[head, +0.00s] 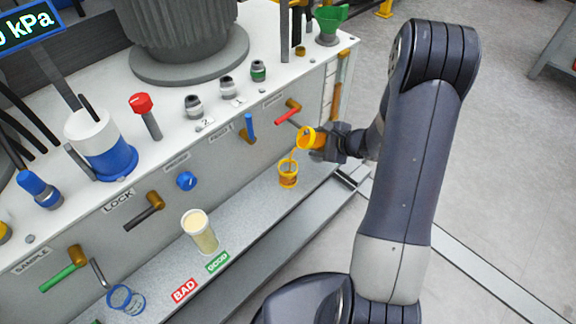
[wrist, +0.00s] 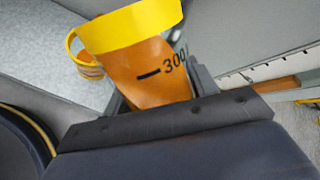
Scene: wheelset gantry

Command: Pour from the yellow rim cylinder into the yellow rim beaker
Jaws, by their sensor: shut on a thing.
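My gripper (head: 331,147) is shut on the yellow rim cylinder (head: 312,138), which holds amber liquid and is tilted with its mouth to the left. In the wrist view the yellow rim cylinder (wrist: 150,75) shows a black mark beside the number 300. The yellow rim beaker (head: 288,174) stands upright on the lower ledge, below the cylinder's mouth. A thin amber stream runs from the cylinder's mouth down to the beaker. In the wrist view the beaker (wrist: 88,66) is partly hidden behind the cylinder.
A red-handled valve (head: 288,115) is on the panel close to the cylinder. A cream-filled container (head: 200,232) and a blue rim beaker (head: 126,299) stand further left on the ledge (head: 245,207). The ledge between the cream container and the yellow rim beaker is clear.

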